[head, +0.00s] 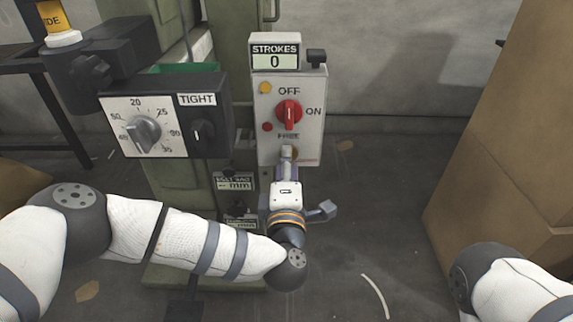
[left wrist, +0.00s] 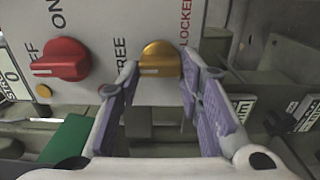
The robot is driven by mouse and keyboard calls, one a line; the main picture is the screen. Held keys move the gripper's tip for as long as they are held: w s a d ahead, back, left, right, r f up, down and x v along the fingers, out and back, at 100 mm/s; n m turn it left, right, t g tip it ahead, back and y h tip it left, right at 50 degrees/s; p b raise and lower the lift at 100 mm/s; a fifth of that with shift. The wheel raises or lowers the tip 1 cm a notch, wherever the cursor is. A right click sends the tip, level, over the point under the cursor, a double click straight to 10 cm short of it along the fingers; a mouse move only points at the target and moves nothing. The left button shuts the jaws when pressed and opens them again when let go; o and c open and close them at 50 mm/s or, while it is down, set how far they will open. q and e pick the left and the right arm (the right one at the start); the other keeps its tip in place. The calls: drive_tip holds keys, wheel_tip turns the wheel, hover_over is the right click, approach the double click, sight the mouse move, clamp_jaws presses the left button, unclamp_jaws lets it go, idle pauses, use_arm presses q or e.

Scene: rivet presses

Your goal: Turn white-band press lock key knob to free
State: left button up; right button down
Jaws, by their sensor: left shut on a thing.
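The yellow lock key knob (left wrist: 160,57) is on the front of the grey control box (head: 263,134), between the labels FREE and LOCKED in the left wrist view. A pale line marks its face, but I cannot tell exactly which label it points to. My left gripper (left wrist: 158,82) has one finger on each side of this knob and is shut on it. My right gripper is out of view.
A red OFF/ON knob (head: 289,113) sits just above FREE, below a STROKES counter (head: 275,58) reading 0. A dial box (head: 150,125) with a TIGHT switch stands left. A white band (head: 63,39) rings a yellow part at top left. Cardboard boxes (head: 510,150) stand right.

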use_arm(q)
drive_tip(key=shift+d, duration=0.1)
drive_tip(key=o, duration=1.2)
drive_tip(key=shift+c, duration=0.2)
drive_tip(key=s, duration=1.2)
